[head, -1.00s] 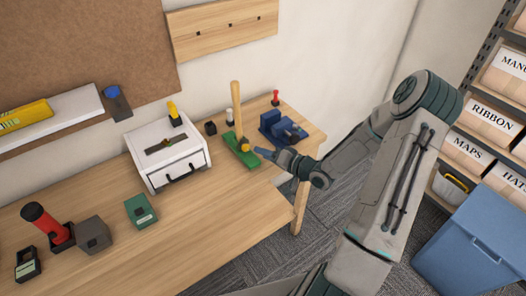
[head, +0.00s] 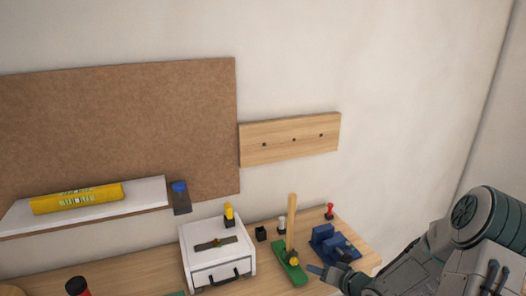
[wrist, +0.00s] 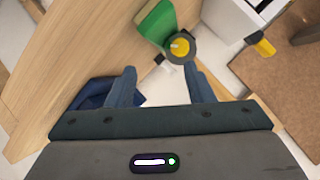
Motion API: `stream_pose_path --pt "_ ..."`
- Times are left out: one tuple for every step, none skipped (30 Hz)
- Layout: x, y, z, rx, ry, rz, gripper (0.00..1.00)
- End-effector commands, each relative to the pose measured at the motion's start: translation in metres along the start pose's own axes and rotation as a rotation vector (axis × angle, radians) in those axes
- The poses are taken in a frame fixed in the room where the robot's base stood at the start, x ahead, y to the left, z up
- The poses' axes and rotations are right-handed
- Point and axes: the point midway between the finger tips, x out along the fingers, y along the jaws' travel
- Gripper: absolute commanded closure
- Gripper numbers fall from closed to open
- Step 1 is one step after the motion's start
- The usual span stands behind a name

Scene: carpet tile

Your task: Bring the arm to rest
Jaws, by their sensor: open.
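My gripper (head: 331,272) is at the right end of the workbench in the head view, beside a green base (head: 290,274) with an upright wooden rod and a yellow knob. In the wrist view my gripper (wrist: 160,88) has its two blue fingers well apart, with nothing held between them. The green base (wrist: 155,22) and its round yellow-topped knob (wrist: 180,47) lie beyond the fingertips. My arm comes in from the lower right of the head view.
A blue vise (head: 333,242) stands close behind my gripper. A white drawer box (head: 218,255) stands left of the green base. A shelf (head: 140,193) with a yellow package and a peg board (head: 290,139) are on the wall. The wall area above is clear.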

Motion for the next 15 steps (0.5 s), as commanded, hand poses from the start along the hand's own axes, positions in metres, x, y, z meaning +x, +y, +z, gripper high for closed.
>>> stream_pose_path --pt "-0.004 -0.002 -0.006 -0.057 -0.024 0.067 0.52" --pt "-0.007 -0.002 -0.008 -0.086 -0.038 0.109 0.52" --pt "-0.012 -0.001 -0.011 -0.122 -0.056 0.164 0.52" --pt "-0.015 -0.001 -0.014 -0.147 -0.069 0.205 0.52" --pt "-0.02 -0.002 -0.018 -0.172 -0.08 0.244 0.52" --pt "-0.026 -0.003 -0.022 -0.203 -0.095 0.296 0.52" --pt "-0.032 -0.005 -0.025 -0.225 -0.107 0.333 0.52" --pt "-0.037 -0.006 -0.028 -0.246 -0.117 0.369 0.52" --pt "-0.045 -0.009 -0.032 -0.271 -0.131 0.417 0.52" --pt "-0.051 -0.012 -0.035 -0.288 -0.14 0.451 0.52" --pt "-0.058 -0.015 -0.037 -0.304 -0.149 0.484 0.52" --pt "-0.067 -0.019 -0.04 -0.323 -0.162 0.527 0.52" --pt "-0.074 -0.023 -0.042 -0.334 -0.171 0.558 0.52" --pt "-0.081 -0.027 -0.044 -0.346 -0.18 0.587 0.52" --pt "-0.091 -0.034 -0.047 -0.359 -0.191 0.624 0.52"
